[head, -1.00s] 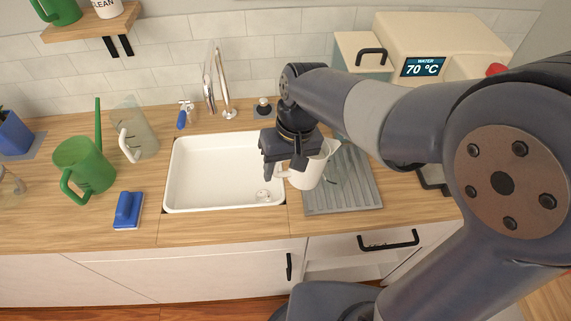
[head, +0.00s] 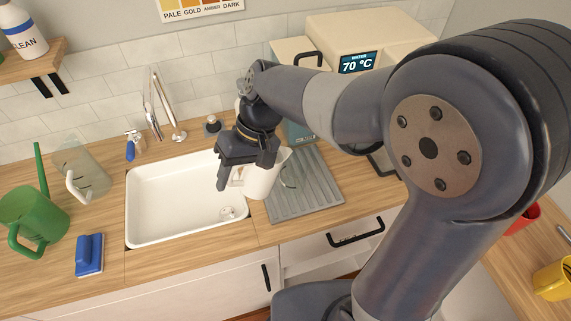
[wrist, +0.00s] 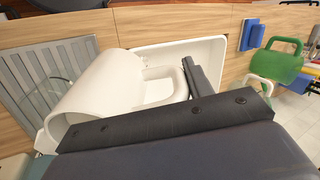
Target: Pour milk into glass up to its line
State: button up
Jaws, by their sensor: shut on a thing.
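My gripper (head: 236,182) is shut on the handle of a white jug (head: 265,178), held by the right edge of the sink, partly hidden by the gripper. In the wrist view the jug (wrist: 105,92) lies beyond the dark jaws (wrist: 190,82), its handle between them. What is inside the jug cannot be seen. A clear glass (head: 289,176) shows faintly just right of the jug, over the grey ribbed mat (head: 320,188); it also shows in the wrist view (wrist: 57,88). Its fill line and contents cannot be made out.
The white sink (head: 160,200) with a tall tap (head: 168,110) is left of the jug. A water machine (head: 357,62) is behind. Red and yellow mugs are at right.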

jog(key=shift+r, duration=0.1)
jog(key=shift+r+g+y, duration=0.4)
jog(key=shift+r+y, duration=0.2)
jog(key=shift+r, duration=0.05)
jog(key=shift+r, duration=0.2)
dwell(0.7)
jog(key=shift+w+d+r+g+y, duration=0.15)
jog(key=shift+r+g+y, duration=0.25)
jog(key=shift+r+y, duration=0.2)
jog(key=shift+r+p, duration=0.1)
jog(key=shift+p, duration=0.2)
dwell(0.4)
jog(key=shift+w+d+r+g+y, duration=0.2)
jog(key=shift+r+g+y, duration=0.1)
jog(key=shift+r+y, duration=0.3)
jog(key=shift+d+r, duration=0.1)
jog(key=shift+r, duration=0.05)
dwell(0.7)
jog(key=shift+w+d+r+g+y, duration=0.1)
jog(key=shift+d+r+g+y, duration=0.1)
jog(key=shift+r+g+y, duration=0.3)
